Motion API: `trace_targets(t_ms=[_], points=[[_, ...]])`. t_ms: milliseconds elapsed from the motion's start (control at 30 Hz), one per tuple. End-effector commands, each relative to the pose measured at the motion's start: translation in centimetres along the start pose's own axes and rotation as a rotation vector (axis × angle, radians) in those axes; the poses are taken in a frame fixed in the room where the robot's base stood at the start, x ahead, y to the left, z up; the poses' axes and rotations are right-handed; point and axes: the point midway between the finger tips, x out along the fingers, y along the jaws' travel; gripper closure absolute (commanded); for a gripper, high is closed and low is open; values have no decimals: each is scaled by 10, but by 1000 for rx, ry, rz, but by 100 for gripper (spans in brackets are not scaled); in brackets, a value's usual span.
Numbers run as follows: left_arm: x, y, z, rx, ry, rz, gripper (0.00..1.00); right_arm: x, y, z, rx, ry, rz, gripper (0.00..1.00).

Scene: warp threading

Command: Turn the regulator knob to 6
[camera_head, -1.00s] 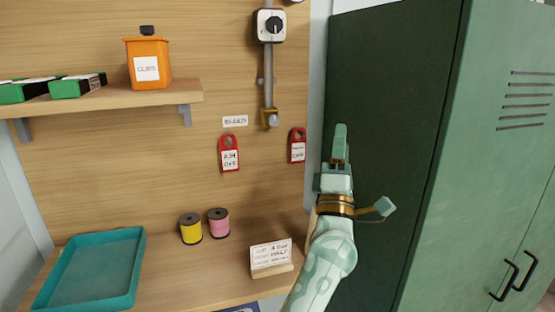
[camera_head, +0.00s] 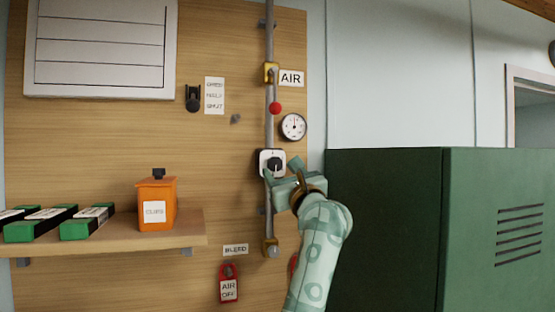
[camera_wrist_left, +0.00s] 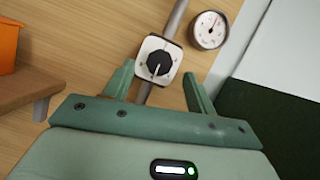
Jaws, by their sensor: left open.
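The regulator has a black knob (camera_head: 275,163) on a white square plate, mounted on the grey vertical pipe. It also shows in the left wrist view as a black knob (camera_wrist_left: 158,62) with a white pointer mark toward the bottom of that picture. The numbers around it are too small to read. My left gripper (camera_head: 282,169) is at the regulator in the head view, its fingertips close to the plate. In the left wrist view my left gripper (camera_wrist_left: 158,77) is open, one finger on each side, with the knob centred between and beyond them. My right gripper is not in view.
A round gauge (camera_head: 293,126) is right of the pipe above the regulator. A shelf (camera_head: 190,228) with an orange container (camera_head: 157,203) is left. A green cabinet (camera_head: 390,225) stands right.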

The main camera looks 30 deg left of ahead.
Motion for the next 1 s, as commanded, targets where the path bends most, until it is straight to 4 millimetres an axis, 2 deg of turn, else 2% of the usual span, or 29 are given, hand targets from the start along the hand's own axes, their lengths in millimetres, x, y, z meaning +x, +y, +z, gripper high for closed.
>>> trace_targets(t_ms=[100,200,567,600,733,767,1000], points=[[22,0,3,3,-1,2,44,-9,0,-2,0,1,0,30],[32,0,1,3,-1,1,44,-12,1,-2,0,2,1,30],[38,0,-1,1,0,0,44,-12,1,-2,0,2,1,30],[38,0,-1,1,0,0,49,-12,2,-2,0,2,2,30],[38,0,-1,1,0,0,85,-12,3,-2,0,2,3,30],[38,0,-1,1,0,0,88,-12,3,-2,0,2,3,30],[38,0,0,11,0,-4,88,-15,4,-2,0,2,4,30]])
